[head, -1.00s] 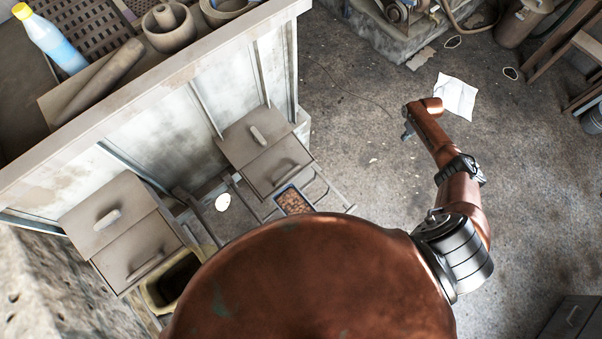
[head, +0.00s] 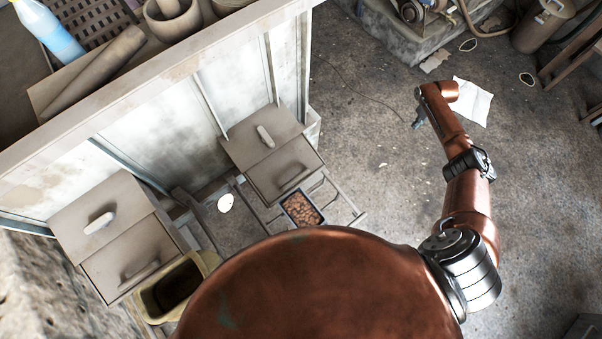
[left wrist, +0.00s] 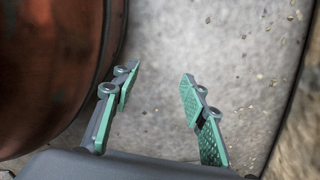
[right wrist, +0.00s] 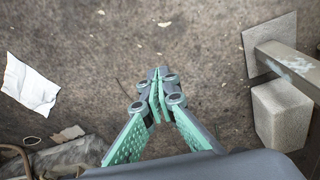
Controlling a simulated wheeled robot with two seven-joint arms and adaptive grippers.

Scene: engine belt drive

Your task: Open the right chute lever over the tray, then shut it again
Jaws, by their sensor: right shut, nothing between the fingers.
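The right chute (head: 271,155) is a grey box on the pale wall panel, with a light lever (head: 265,136) on its upper face and a darker handle on its lower face. A small dark-rimmed tray (head: 302,209) holding brown pieces is on the rails just below this chute. My right gripper (head: 417,123) is over open floor, well to the right of the chute. In the right wrist view my right gripper (right wrist: 157,88) is shut and empty. My left gripper (left wrist: 159,78) is open and empty above the floor, beside my copper body; it is hidden in the head view.
A similar left chute (head: 119,237) stands above a yellowish bin (head: 177,285). A bench ledge (head: 150,82) with a bottle (head: 50,33) and a mortar (head: 172,20) runs above. Rails jut out under the right chute. A post (right wrist: 287,62) stands right of my right gripper.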

